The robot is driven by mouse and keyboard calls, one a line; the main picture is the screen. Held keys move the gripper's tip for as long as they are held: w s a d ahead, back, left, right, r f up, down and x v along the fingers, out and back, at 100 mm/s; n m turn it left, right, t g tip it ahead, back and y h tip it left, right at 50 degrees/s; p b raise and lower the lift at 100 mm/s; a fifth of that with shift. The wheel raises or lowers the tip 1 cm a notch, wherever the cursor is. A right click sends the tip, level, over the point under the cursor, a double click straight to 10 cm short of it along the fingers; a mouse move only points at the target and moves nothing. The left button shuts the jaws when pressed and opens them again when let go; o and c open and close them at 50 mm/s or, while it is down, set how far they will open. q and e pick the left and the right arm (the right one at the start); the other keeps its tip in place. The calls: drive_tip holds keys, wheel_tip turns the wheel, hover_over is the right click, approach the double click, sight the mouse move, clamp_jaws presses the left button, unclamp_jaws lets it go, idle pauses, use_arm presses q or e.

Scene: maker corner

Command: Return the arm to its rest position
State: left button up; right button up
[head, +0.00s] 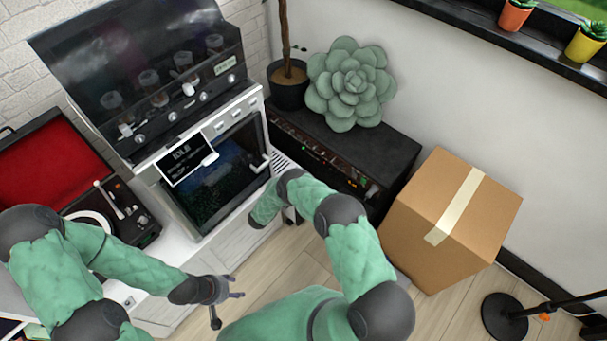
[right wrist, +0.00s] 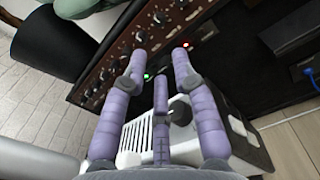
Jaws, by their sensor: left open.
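My left arm comes in from the left in the head view, its green sleeve bent across the white cabinet. My left gripper (head: 226,305) is open and empty, its dark fingers spread over the floor in front of the cabinet. My right arm (head: 354,250) reaches up and bends left toward the cabinet and the black amplifier; its gripper is mostly hidden there by the arm. In the right wrist view the purple fingers of my right gripper (right wrist: 159,62) are apart with nothing between them. They point toward the amplifier's knob panel (right wrist: 130,42).
The white machine (head: 212,180) with a dark window and label card stands on the cabinet, beside an open red-lined turntable (head: 50,165). A succulent (head: 352,85) and a potted trunk (head: 288,85) stand on the amplifier. A taped cardboard box (head: 450,215) stands right of it.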

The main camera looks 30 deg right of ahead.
idle(0.5)
drive_tip(key=s+f+m+g+y+p, duration=0.25)
drive_tip(key=s+f+g+y, duration=0.45)
drive_tip(key=s, duration=0.7)
drive_tip(key=s+a+m+g+y, duration=0.3)
drive_tip(key=s+a+g, duration=0.15)
drive_tip(key=s, duration=0.35)
drive_tip(key=s+a+r+m+y+p, duration=0.1)
drive_tip(key=s+a+r+m+y, duration=0.25)
drive_tip(key=a, duration=0.25)
drive_tip(key=s+a+r+m+y+p, duration=0.2)
drive_tip(key=s+a+r+m+y, duration=0.15)
drive_tip(key=s+a+y, duration=0.2)
wheel_tip(320, 180, up, 9)
drive_tip(key=w+a+m+t+y+p, duration=0.1)
drive_tip(key=m+t, duration=0.3)
drive_tip(key=m, duration=0.6)
drive_tip(key=shift+w+a+p, duration=0.35)
drive_tip(key=shift+w+p, duration=0.05)
drive_tip(key=shift+p, duration=0.05)
